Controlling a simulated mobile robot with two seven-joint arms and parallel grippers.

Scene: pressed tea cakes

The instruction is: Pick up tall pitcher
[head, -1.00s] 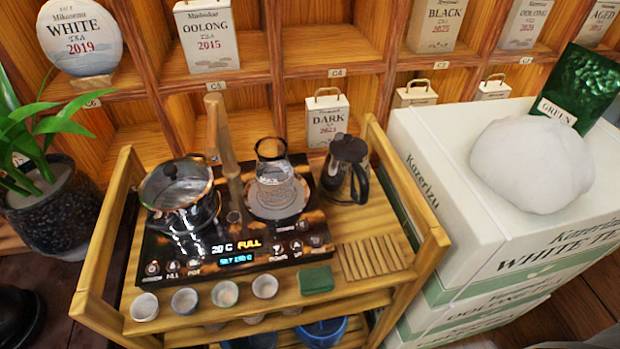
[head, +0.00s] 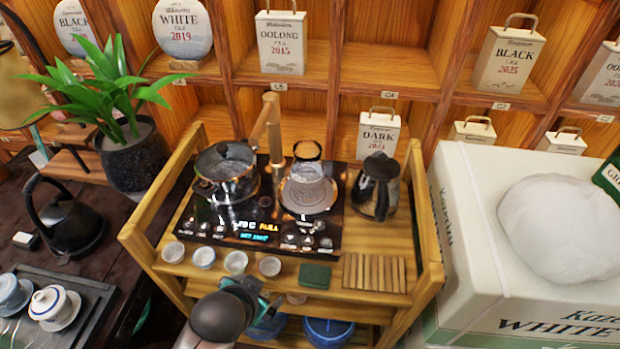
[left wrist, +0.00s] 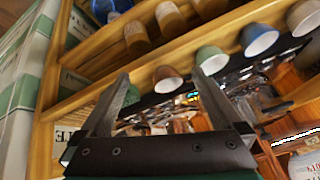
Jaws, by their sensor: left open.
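Two vessels could be the tall pitcher. One is a dark glass pitcher (head: 376,188) with black lid and handle, upright on the right of the wooden cart's top. The other is a clear glass vessel (head: 307,188) with a dark rim on the right plate of the black hob (head: 270,235). My left gripper (head: 252,288) is in front of the cart, below its top edge and apart from both; my own wrist partly hides it. In the left wrist view its two fingers (left wrist: 160,82) are spread with nothing clearly held between them. My right gripper is out of view.
A glass pot (head: 226,175) stands on the hob's left plate, beside a wooden spout post (head: 268,130). White boxes (head: 470,240) stand right of the cart.

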